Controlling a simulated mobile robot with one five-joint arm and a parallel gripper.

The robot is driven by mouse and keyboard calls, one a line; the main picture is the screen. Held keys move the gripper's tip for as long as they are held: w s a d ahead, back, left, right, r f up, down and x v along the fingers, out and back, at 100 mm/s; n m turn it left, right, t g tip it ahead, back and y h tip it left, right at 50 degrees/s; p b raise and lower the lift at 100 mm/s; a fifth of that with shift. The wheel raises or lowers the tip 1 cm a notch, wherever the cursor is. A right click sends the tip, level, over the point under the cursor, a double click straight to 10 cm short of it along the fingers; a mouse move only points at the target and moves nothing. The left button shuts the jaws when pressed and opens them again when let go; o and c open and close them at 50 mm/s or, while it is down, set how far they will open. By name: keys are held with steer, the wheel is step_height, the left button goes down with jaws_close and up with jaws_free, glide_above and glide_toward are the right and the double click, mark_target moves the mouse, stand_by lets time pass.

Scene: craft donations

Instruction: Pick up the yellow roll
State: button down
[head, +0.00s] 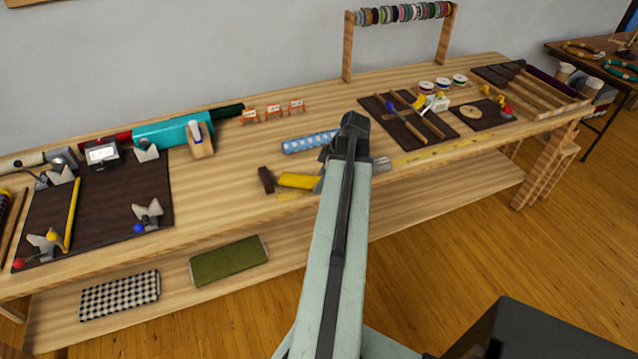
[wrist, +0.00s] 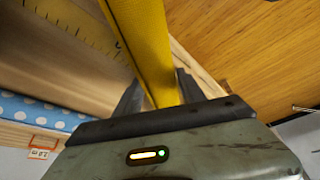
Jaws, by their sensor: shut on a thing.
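The yellow roll (head: 298,181) is near the front edge of the wooden workbench in the head view, its right end hidden by my arm. In the wrist view the yellow roll (wrist: 143,40) runs up from between the fingers of my gripper (wrist: 160,90), with a grey finger on each side. My gripper is shut on it. In the head view my gripper is mostly hidden behind my arm. I cannot tell whether the roll touches the bench top.
A yellow ruler strip (head: 435,153) runs along the front edge of the bench (head: 225,195). A dark tool mat (head: 408,122) lies right.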

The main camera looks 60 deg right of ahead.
mark_target(318, 177)
step_height(318, 177, up, 4)
steer(key=p, duration=0.3)
steer(key=shift+f, duration=0.25)
steer(key=shift+s+r+p, duration=0.2)
steer(key=shift+r+p, duration=0.1)
steer(key=shift+p, duration=0.2)
steer(key=s+d, duration=0.3)
steer(key=s, duration=1.2)
steer(key=shift+s+r+p, duration=0.15)
steer(key=shift+r+p, duration=0.25)
steer(key=shift+s, duration=0.1)
